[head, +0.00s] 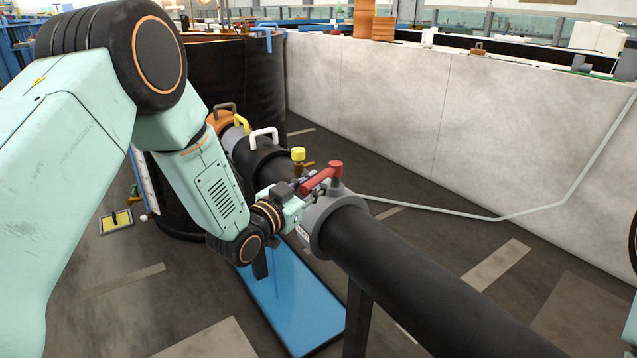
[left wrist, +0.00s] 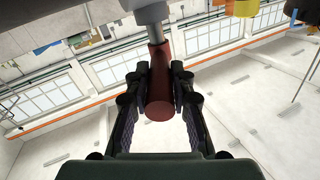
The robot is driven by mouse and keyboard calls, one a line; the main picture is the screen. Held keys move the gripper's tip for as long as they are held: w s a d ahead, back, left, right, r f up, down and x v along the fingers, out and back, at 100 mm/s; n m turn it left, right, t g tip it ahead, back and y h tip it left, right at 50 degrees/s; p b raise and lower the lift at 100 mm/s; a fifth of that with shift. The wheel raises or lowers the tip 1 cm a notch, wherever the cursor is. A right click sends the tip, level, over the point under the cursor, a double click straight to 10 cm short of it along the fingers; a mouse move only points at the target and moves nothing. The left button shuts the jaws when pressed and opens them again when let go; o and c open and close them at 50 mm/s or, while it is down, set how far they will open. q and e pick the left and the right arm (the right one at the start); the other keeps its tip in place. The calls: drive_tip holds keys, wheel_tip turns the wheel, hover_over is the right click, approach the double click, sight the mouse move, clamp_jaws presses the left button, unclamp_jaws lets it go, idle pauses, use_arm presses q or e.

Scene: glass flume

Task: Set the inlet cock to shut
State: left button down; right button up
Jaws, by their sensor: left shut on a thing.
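The inlet cock has a red lever handle (head: 319,179) on top of a grey valve body (head: 330,212) set in a thick black pipe (head: 400,265). The lever points left and slightly toward me in the head view, roughly across the pipe. My left gripper (head: 308,190) is at the lever's free end. In the left wrist view the red lever (left wrist: 159,85) lies between the two fingers of the left gripper (left wrist: 160,90), which are shut on it. The fingers partly hide the lever's end in the head view. My right gripper does not show.
A yellow-capped fitting (head: 298,155) stands just behind the lever. White (head: 264,134) and yellow (head: 242,124) handles rise farther along the pipe. A large black tank (head: 235,75) stands behind. A blue mat (head: 295,305) lies below the pipe. A pale wall (head: 440,110) runs along the right.

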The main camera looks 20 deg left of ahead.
use_arm(q)
drive_tip(key=shift+w+a+m+g+h+p, duration=0.25)
drive_tip(key=shift+a+m+g+h, duration=0.35)
drive_tip(key=shift+h, duration=0.3)
drive_tip(key=shift+w+a+m+g+h+p, duration=0.1)
drive_tip(key=shift+w+a+m+g+h, duration=0.2)
drive_tip(key=shift+m+h, duration=0.55)
drive_tip(key=shift+w+a+m+g+h+p, duration=0.2)
drive_tip(key=shift+a+m+g+h, duration=0.35)
drive_tip(key=shift+h, duration=0.4)
drive_tip(key=c, duration=1.1)
unclamp_jaws()
drive_tip(key=shift+c, duration=0.2)
drive_tip(key=shift+d, duration=0.1)
drive_tip(key=v, duration=1.2)
